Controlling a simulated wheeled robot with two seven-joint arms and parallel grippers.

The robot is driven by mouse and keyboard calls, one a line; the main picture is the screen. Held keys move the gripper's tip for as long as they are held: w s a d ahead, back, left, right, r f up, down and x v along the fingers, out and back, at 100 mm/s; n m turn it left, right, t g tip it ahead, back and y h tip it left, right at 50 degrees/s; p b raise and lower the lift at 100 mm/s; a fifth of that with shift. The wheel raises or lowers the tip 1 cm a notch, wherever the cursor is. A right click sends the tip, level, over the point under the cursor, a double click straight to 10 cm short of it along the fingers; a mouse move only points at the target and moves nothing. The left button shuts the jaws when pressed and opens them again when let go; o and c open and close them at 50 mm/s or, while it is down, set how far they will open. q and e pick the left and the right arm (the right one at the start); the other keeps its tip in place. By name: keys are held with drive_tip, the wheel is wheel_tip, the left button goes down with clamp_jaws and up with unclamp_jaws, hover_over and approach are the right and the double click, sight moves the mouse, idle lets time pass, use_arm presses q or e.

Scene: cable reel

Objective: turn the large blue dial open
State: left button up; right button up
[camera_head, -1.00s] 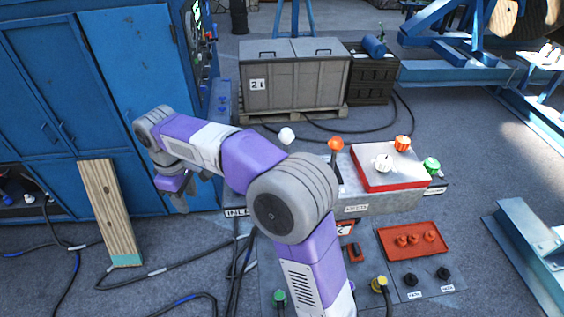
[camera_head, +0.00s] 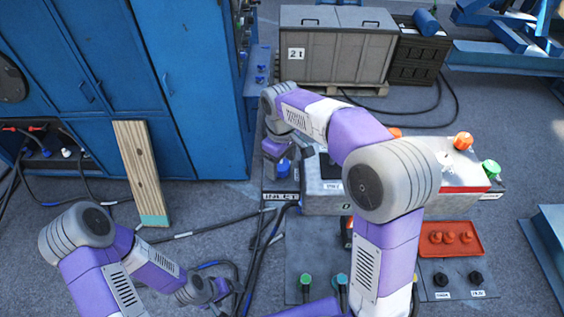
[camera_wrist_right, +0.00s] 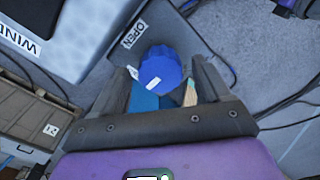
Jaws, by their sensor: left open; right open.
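The large blue dial (camera_wrist_right: 160,69) sits between the two fingers of my right gripper (camera_wrist_right: 163,88) in the right wrist view. The fingers are open on either side of it, and I cannot tell whether they touch it. A white mark on the dial faces the lower left of that view, while the OPEN label (camera_wrist_right: 133,34) lies at its upper left. In the head view, the dial (camera_head: 284,165) shows only partly below my right gripper (camera_head: 288,160), by the INLET label. My left gripper (camera_head: 212,293) is low at the left, open and away from the dial.
The grey control box (camera_head: 325,202) carries orange and green knobs and a red-edged panel. A wooden plank (camera_head: 138,165) leans by the blue cabinet (camera_head: 120,80). Cables lie on the floor left of the box. A grey crate (camera_head: 335,50) stands behind.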

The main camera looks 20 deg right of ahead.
drive_tip(key=shift+f, duration=0.3)
drive_tip(key=shift+s, duration=0.1)
drive_tip(key=c, duration=1)
drive_tip(key=shift+c, duration=0.2)
